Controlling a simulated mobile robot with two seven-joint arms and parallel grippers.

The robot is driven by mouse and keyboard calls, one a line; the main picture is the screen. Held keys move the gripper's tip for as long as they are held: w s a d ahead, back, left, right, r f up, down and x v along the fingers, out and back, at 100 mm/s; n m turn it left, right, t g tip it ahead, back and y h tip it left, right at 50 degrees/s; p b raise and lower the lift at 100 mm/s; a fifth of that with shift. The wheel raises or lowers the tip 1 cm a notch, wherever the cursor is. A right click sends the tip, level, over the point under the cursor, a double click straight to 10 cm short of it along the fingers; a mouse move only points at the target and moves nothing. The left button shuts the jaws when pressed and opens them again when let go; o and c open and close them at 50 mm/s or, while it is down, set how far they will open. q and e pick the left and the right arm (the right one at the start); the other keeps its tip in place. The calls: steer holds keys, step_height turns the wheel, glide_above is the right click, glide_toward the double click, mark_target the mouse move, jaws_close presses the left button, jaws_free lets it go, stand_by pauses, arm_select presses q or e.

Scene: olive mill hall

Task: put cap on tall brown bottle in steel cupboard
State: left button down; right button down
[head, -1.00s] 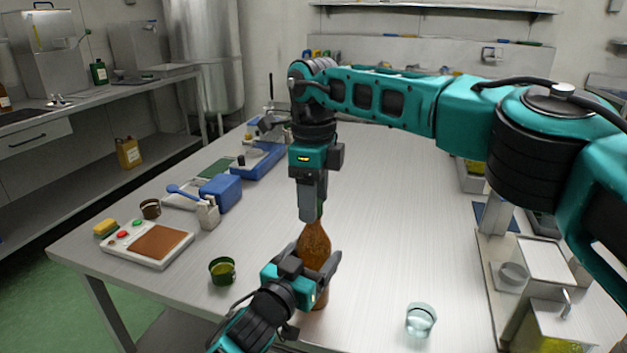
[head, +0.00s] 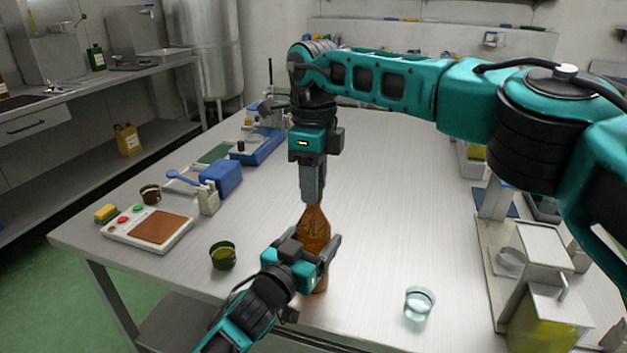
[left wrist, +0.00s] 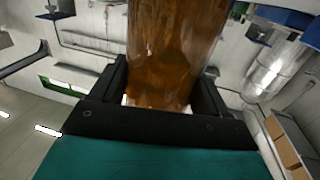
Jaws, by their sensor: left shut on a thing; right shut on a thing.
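The tall brown bottle (head: 316,228) stands upright near the front of the steel table, and it fills the middle of the left wrist view (left wrist: 175,50). My left gripper (head: 317,252) is shut around the bottle's body from the left, with one finger on each side in the left wrist view. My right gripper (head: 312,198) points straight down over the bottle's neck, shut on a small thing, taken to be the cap. The cap is hidden between the fingers, and so is the bottle's mouth. I cannot tell whether cap and bottle touch. No cupboard is clearly visible.
A green-brown cup (head: 223,256) stands left of the bottle, a clear glass (head: 419,303) to its right. A white panel with a brown pad (head: 150,230) and a blue box (head: 221,177) lie left. Steel equipment (head: 540,250) stands right. The table's middle is clear.

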steer(key=m, duration=0.5)
steer(key=c, duration=0.7)
jaws_free()
step_height(320, 180, up, 12)
arm_select(q)
jaws_free()
